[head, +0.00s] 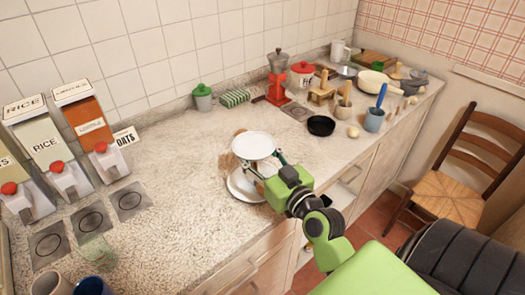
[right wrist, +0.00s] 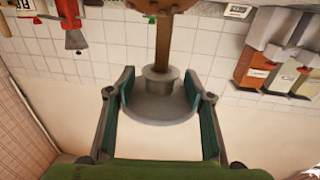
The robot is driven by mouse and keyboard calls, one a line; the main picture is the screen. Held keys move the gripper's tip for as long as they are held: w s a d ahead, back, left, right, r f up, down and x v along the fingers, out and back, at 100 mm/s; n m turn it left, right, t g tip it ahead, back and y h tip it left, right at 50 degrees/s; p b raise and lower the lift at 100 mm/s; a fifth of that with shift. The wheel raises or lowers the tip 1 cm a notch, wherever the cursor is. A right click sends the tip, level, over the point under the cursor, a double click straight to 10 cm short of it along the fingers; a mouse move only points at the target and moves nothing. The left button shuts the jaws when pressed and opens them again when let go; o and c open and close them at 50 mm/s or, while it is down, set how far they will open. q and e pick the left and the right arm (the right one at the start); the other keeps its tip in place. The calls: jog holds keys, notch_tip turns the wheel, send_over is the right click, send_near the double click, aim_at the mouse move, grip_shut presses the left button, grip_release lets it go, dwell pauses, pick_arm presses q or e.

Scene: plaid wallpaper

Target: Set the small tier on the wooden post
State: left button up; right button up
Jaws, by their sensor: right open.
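The small tier, a white round plate (head: 254,145), is raised above a larger white plate (head: 243,188) on the counter in the head view. My right gripper (head: 265,166) is at the small tier. In the right wrist view, the wooden post (right wrist: 163,45) meets the collar under the grey-looking tier (right wrist: 160,106). The open fingers of my right gripper (right wrist: 160,100) stand on either side of this tier. I cannot tell how firmly the tier sits on the post. The post is hidden below the tier in the head view. My left gripper is not in view.
Grain dispensers (head: 48,150) stand at the left, with dark square tiles (head: 89,218) in front. The counter between dispensers and stand is clear. A chair (head: 455,180) is beyond.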

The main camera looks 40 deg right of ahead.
jog(key=s, duration=1.2)
jog(key=shift+a, duration=0.35)
